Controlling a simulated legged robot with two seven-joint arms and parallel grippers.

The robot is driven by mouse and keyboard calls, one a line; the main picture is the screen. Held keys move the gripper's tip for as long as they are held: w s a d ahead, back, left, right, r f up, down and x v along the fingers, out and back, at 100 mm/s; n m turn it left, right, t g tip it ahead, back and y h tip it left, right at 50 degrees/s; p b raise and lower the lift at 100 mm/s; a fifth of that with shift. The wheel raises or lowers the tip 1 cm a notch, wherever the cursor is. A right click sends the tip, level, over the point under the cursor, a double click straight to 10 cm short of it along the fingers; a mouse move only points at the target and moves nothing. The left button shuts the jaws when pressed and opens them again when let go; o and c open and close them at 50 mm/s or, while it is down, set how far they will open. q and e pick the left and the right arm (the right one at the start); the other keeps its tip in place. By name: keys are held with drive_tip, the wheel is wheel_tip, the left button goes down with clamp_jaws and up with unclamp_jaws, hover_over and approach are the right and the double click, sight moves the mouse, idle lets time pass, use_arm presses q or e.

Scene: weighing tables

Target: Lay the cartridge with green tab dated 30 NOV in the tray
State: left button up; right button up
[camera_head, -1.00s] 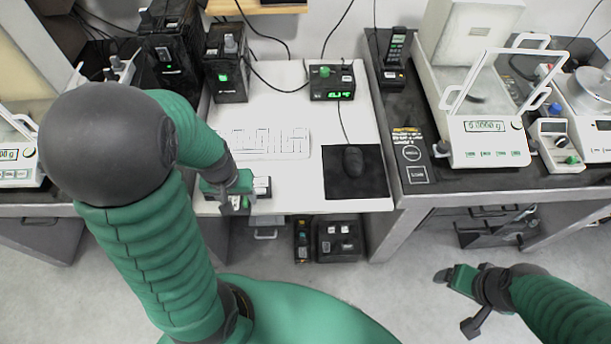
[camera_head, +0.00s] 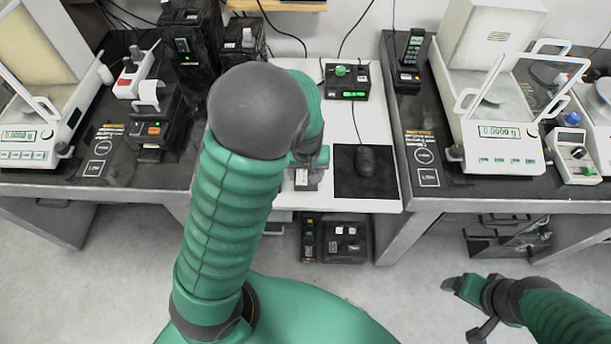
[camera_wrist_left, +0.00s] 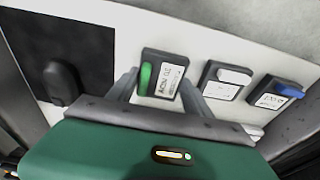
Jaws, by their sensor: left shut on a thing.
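My left gripper (camera_wrist_left: 160,92) is shut on a dark cartridge with a green tab (camera_wrist_left: 167,76) and a white label. The label's date is too small to read surely. I cannot tell whether this cartridge touches the white desk. Beside it in the wrist view lie a cartridge with a white tab (camera_wrist_left: 222,82) and one with a blue tab (camera_wrist_left: 272,95). In the head view my left gripper (camera_head: 306,172) is over the desk's front part, left of the mouse mat, partly hidden by my arm. My right gripper (camera_head: 466,308) is empty and open, low at the right. I cannot surely identify the tray.
A black mat (camera_head: 347,187) with a mouse (camera_head: 364,161) lies on the white desk (camera_head: 385,203). A black box with small pieces (camera_head: 355,249) stands below the desk's front edge. A balance (camera_head: 510,140) stands on the right table and another (camera_head: 25,135) on the left.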

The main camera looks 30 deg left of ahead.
use_arm(q)
drive_tip(key=shift+d+f, duration=0.15)
drive_tip(key=shift+f, duration=0.65)
drive_tip(key=shift+d, duration=0.1)
drive_tip(key=o, duration=1.4)
drive_tip(key=shift+a+f, duration=0.1)
drive_tip(key=shift+a, duration=0.3)
drive_tip(key=shift+d, duration=0.15)
use_arm(e)
drive_tip(key=shift+f, duration=0.35)
drive_tip(key=shift+d, duration=0.1)
